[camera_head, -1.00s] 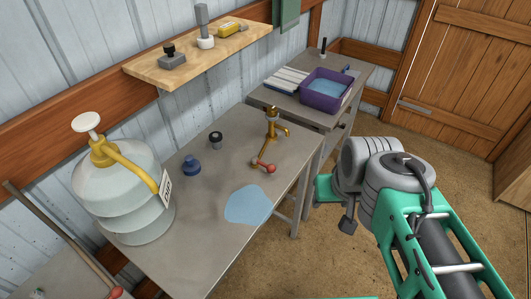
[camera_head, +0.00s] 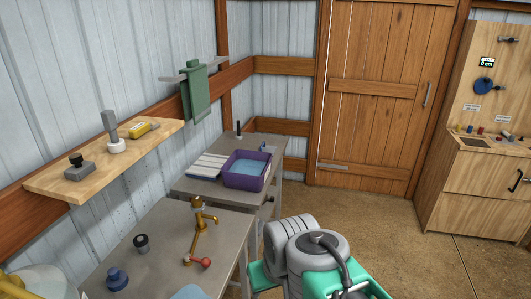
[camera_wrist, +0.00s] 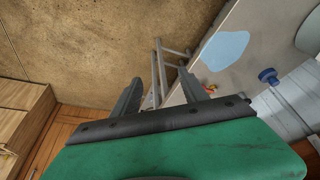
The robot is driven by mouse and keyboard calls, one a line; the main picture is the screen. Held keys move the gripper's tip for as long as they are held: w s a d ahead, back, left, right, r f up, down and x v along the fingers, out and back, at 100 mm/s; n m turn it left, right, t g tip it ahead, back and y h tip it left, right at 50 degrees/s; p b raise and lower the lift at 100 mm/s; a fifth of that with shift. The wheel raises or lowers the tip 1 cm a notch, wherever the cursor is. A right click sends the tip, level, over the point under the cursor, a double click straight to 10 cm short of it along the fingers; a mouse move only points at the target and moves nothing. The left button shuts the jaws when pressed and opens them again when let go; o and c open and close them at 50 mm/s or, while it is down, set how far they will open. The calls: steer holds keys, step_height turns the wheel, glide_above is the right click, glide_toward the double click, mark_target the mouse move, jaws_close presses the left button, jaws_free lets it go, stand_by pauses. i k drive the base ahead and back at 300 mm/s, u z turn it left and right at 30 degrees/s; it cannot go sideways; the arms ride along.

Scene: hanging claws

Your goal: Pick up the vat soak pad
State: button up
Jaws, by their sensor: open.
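A purple tub (camera_head: 238,183) with light blue contents (camera_head: 248,167) stands on the far grey table in the head view. A flat white-and-dark striped piece (camera_head: 208,164) lies beside it on the left. A light blue flat patch (camera_head: 188,293) is cut off at the bottom edge; it shows whole on the near table in the wrist view (camera_wrist: 224,49). I cannot tell which of these is the vat soak pad. My gripper (camera_wrist: 159,77) is open and empty in the wrist view, above the floor beside the table. Its fingers are outside the head view.
A wooden shelf (camera_head: 60,186) juts out above. A wooden cabinet (camera_head: 470,200) stands at right.

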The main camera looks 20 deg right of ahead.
mark_target(264, 148)
steer(key=z, duration=1.15)
steer(key=i, duration=4.65)
steer(key=u, duration=5.2)
steer(key=i, duration=0.5)
steer(key=z, duration=0.05)
